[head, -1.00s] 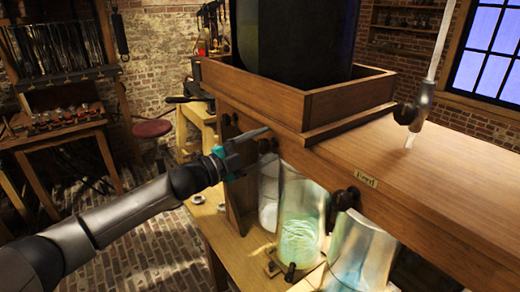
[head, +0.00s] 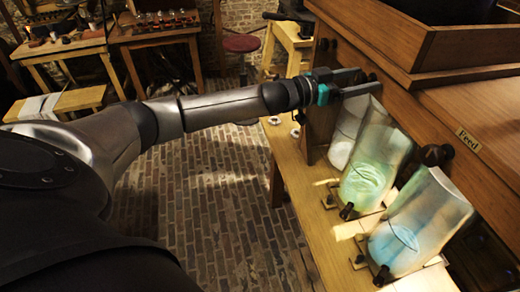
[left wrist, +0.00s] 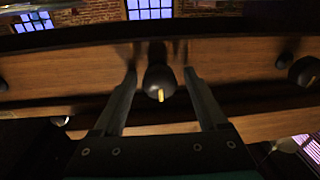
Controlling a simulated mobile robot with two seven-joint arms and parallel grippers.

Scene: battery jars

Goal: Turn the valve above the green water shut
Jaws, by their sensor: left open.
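The green water sits in a clear jar (head: 375,165), between a pale jar (head: 345,130) and a jar of blue water (head: 420,225). The valve above it is a round dark knob on the wooden front, mostly hidden by my fingers in the head view. In the left wrist view a dark knob (left wrist: 158,72) with a yellow mark pointing down sits between my fingertips. My left gripper (head: 368,80) is open, one finger on each side of that knob; it also shows in the left wrist view (left wrist: 160,82). I cannot tell whether the fingers touch the knob. My right gripper is out of view.
Another dark knob (head: 436,155) is above the blue jar, near the label "Feed" (head: 468,138). The jars stand on a light wooden bench (head: 295,150). A wooden tray (head: 450,40) overhangs the front.

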